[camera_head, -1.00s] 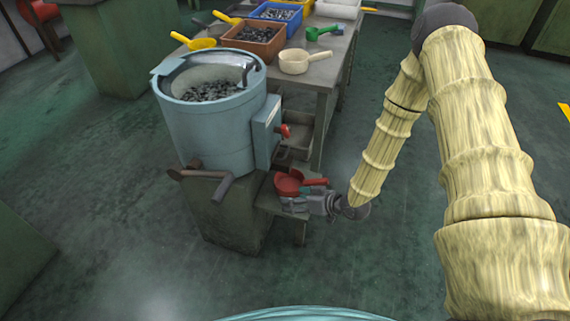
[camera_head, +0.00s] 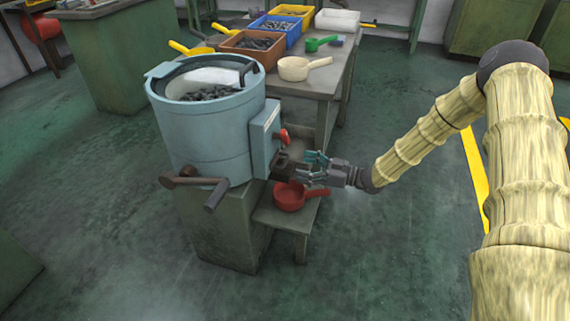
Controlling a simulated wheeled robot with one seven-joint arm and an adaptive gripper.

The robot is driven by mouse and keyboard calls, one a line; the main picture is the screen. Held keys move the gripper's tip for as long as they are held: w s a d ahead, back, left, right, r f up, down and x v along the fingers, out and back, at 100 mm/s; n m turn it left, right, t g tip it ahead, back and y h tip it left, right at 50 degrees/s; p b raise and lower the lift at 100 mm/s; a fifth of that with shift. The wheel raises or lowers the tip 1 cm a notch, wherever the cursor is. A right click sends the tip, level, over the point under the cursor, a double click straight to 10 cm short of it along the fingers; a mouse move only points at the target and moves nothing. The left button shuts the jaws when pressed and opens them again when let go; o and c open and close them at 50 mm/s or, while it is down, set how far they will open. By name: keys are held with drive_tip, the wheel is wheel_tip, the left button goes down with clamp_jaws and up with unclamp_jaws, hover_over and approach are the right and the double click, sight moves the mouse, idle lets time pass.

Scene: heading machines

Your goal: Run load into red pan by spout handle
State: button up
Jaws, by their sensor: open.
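A red pan (camera_head: 289,197) sits on a small low shelf beside the machine, under its dark spout (camera_head: 284,168). Its handle points right, below my gripper. The load of dark metal pieces (camera_head: 207,94) lies in the open top of the blue-grey drum (camera_head: 210,137). A red handle (camera_head: 283,136) sticks out above the spout, from the box on the drum's right side. My gripper (camera_head: 314,167) is open and empty, with its fingers pointing left toward the spout. It is above the pan and lower right of the red handle. I cannot see the inside of the pan clearly.
A crank (camera_head: 195,182) juts from the drum's front. The floor at front and right is open.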

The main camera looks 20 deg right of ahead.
sight(286, 160)
drive_tip(key=shift+x, duration=3.45)
